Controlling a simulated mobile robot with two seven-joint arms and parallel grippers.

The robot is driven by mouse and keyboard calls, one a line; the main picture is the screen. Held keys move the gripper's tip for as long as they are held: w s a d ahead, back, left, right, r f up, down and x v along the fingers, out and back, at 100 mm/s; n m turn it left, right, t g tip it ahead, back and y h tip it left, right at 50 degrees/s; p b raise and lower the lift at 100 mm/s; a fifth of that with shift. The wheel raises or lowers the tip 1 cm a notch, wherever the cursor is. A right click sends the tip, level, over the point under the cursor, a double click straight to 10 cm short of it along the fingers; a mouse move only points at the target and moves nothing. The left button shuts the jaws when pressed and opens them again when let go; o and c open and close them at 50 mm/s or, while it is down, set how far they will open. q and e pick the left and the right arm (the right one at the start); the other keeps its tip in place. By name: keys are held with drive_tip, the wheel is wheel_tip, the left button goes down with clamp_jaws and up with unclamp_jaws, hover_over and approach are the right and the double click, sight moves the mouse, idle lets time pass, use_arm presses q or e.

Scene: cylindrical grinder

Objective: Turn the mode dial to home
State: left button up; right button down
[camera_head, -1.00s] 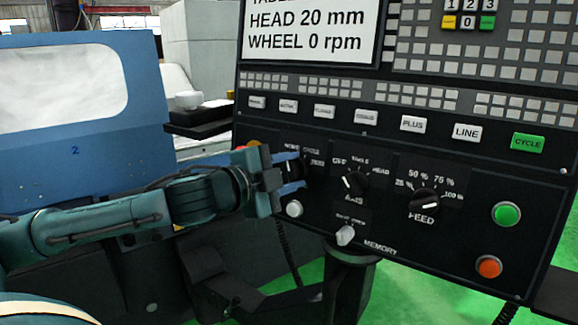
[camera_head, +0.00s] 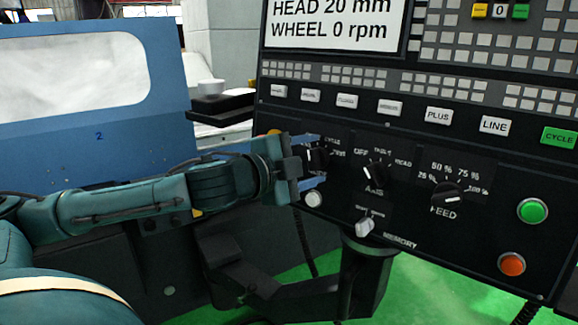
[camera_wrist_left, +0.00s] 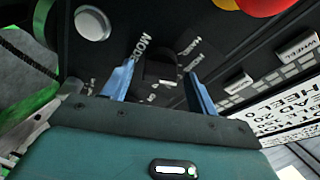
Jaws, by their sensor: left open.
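The mode dial (camera_head: 319,158) is a black knob at the left of the dark control panel. Labels around it are partly hidden by my gripper, and I cannot tell which one its pointer faces. My left gripper (camera_head: 316,161) is open at the dial, with one blue finger above the knob and one below. In the left wrist view the dial (camera_wrist_left: 160,70) stands between the two spread fingers (camera_wrist_left: 160,78), with gaps at its sides. The "MODE" lettering shows beside it. My right gripper is not in view.
The axis dial (camera_head: 376,174) and feed dial (camera_head: 447,194) sit right of the mode dial. Green (camera_head: 532,211) and orange (camera_head: 511,264) buttons are at the far right.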

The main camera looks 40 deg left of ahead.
use_arm(q)
drive_tip(key=s+b, duration=0.1)
drive_tip(key=b, duration=0.1)
drive_tip(key=s+b, duration=0.1)
drive_tip(key=b, duration=0.2)
drive_tip(key=shift+s+a+f, duration=0.15)
drive_tip(key=shift+s+f, duration=0.05)
drive_tip(key=shift+s, duration=0.1)
drive_tip(key=shift+s+r, duration=0.3)
drive_tip(key=shift+r, duration=0.05)
drive_tip(key=shift+s, duration=0.3)
drive_tip(key=shift+s+a+r+b, duration=0.1)
drive_tip(key=shift+s+a+b, duration=0.2)
drive_tip(key=shift+s+b, duration=0.25)
drive_tip(key=b, duration=0.5)
approach(312, 161)
drive_tip(key=d+v, duration=0.1)
drive_tip(key=v, duration=0.2)
drive_tip(key=shift+s+a, duration=0.25)
drive_tip(key=shift+a, duration=0.45)
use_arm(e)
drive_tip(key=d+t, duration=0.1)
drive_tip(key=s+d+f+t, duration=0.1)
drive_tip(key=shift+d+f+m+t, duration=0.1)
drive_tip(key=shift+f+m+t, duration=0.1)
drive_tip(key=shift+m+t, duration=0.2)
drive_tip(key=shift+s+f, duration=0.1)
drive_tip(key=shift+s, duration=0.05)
